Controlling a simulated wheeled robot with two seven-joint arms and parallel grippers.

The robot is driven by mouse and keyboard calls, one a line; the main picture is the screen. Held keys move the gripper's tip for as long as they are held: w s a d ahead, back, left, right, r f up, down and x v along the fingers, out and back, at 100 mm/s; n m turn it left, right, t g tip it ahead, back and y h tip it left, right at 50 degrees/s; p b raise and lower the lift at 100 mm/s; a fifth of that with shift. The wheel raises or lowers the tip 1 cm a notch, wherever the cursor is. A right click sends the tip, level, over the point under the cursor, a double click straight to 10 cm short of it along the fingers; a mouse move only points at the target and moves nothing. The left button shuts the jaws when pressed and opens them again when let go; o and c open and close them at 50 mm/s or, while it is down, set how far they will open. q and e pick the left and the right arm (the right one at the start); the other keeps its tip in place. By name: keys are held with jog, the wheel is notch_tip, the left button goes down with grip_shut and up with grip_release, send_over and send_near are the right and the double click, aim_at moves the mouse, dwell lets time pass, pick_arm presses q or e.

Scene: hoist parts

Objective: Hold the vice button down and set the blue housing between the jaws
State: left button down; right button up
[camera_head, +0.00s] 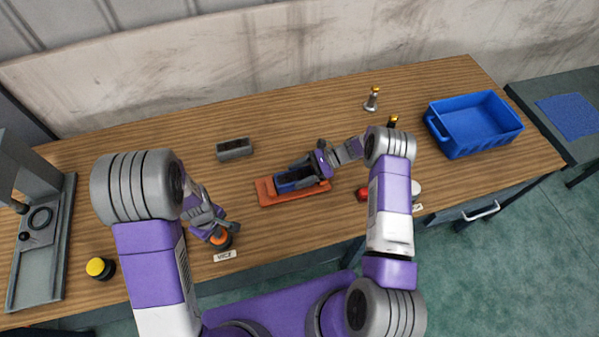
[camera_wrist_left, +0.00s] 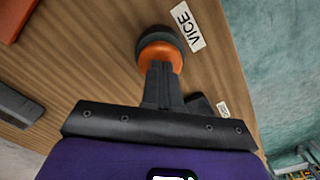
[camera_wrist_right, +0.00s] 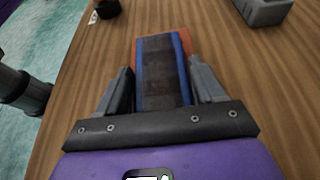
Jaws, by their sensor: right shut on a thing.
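The vice (camera_head: 265,194) is an orange body near the middle of the table; it also shows in the right wrist view (camera_wrist_right: 180,35). The blue housing (camera_head: 285,187) lies over the vice, with a dark hollow top, and fills the right wrist view (camera_wrist_right: 142,70). My right gripper (camera_head: 302,176) is shut on the housing, one finger on each side. Whether the housing rests fully between the jaws is partly hidden. The orange vice button (camera_wrist_left: 160,52) is beside the VICE label (camera_wrist_left: 187,25). My left gripper (camera_wrist_left: 162,78) is shut, its fingertips at the button top.
A grey block (camera_head: 234,149) lies behind the vice. A blue crate (camera_head: 460,145) stands at the right. A yellow-topped button (camera_head: 100,267) and a grey fixture (camera_head: 65,245) are at the left. A red button (camera_head: 362,194) is near my right arm. Small yellow-topped parts (camera_head: 372,101) stand at the back.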

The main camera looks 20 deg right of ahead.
jog(key=shift+f, duration=0.2)
dwell(0.6)
jog(key=o, duration=1.5)
jog(key=shift+c, duration=0.2)
